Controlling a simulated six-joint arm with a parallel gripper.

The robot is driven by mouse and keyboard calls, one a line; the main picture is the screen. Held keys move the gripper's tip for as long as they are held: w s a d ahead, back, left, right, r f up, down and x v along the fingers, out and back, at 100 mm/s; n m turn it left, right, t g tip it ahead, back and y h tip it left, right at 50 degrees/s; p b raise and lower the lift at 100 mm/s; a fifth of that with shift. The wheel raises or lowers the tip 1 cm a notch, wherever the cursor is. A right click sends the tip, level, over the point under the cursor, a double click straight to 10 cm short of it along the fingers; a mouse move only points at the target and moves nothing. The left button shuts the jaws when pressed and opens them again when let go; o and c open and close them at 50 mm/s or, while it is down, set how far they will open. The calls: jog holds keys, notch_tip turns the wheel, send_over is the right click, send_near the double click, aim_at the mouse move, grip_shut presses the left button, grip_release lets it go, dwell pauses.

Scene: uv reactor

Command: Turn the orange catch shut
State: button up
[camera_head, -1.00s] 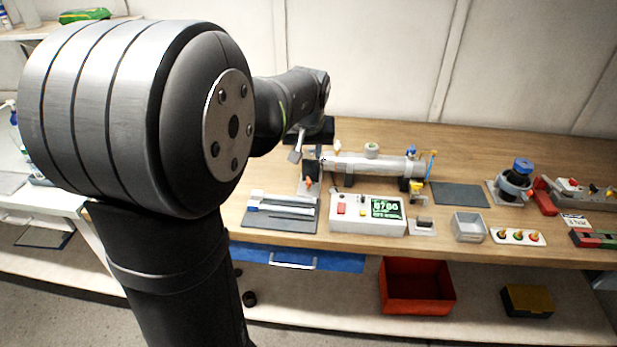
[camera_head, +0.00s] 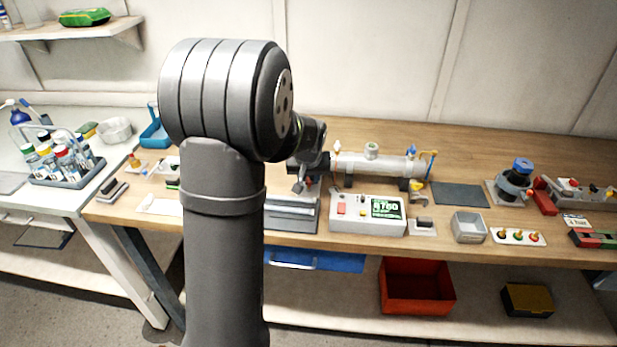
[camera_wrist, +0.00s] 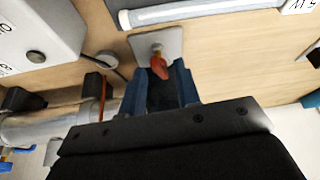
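The orange catch (camera_wrist: 158,66) is a small red-orange lever on a pale metal plate (camera_wrist: 146,43) on the bench. In the wrist view my gripper (camera_wrist: 156,74) is open, with one blue-grey finger on each side of the catch's near end. I cannot tell whether either finger touches it. In the head view my gripper (camera_head: 301,186) is low at the left end of the silver reactor tube (camera_head: 385,166), and the arm largely hides the catch. The tube's end also shows in the wrist view (camera_wrist: 40,130).
The white control box (camera_head: 368,214) with a green display stands just right of my gripper.

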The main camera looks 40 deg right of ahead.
grip_shut()
jog(key=shift+m+h, duration=0.3)
jog(key=shift+m, duration=0.5)
grip_release()
jog(key=shift+g, duration=0.3)
jog(key=v, duration=1.7)
jog(key=shift+r, duration=0.25)
